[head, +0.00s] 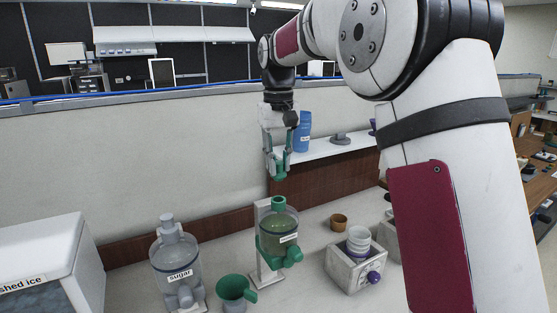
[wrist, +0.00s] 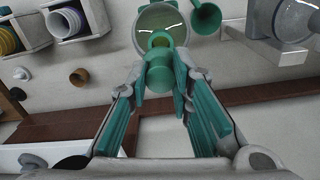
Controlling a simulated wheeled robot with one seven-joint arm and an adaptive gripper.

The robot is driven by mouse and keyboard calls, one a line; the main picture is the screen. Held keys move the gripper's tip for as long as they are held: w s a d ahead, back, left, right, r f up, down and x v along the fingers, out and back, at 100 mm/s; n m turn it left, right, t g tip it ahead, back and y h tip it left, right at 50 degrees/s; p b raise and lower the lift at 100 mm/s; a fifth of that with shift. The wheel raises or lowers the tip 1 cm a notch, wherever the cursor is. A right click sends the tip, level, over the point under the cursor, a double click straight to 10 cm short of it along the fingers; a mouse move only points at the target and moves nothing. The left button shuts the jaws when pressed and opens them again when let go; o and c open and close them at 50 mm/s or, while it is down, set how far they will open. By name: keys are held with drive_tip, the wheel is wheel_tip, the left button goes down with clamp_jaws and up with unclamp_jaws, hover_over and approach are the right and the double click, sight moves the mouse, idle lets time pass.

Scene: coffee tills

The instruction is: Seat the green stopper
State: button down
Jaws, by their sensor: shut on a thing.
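The green stopper (wrist: 159,73) is between the fingertips of my gripper (wrist: 161,84), which is shut on it. In the head view my gripper (head: 277,170) points down, above the green-fitted clear dispenser (head: 279,230), with a gap between them. The dispenser has a green neck (head: 279,203), a green tap and a label too small to read. In the wrist view the neck (wrist: 160,40) shows an open hole just beyond the stopper. In the head view the stopper is hard to tell apart from the green finger pads.
A sugar dispenser (head: 176,258) with a grey stopper stands left, a green funnel (head: 235,290) between the two. A shaved-ice box (head: 45,265) is far left. A cup holder (head: 355,265) and a brown cup (head: 339,222) are right. A low wall (head: 130,160) runs behind.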

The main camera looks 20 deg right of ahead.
sight(279, 174)
drive_tip(key=shift+f, duration=2.25)
drive_tip(key=shift+f, duration=1.1)
drive_tip(key=c, duration=1.3)
unclamp_jaws()
drive_tip(key=shift+c, duration=0.2)
wheel_tip(279, 174, up, 12)
drive_tip(key=shift+f, duration=0.15)
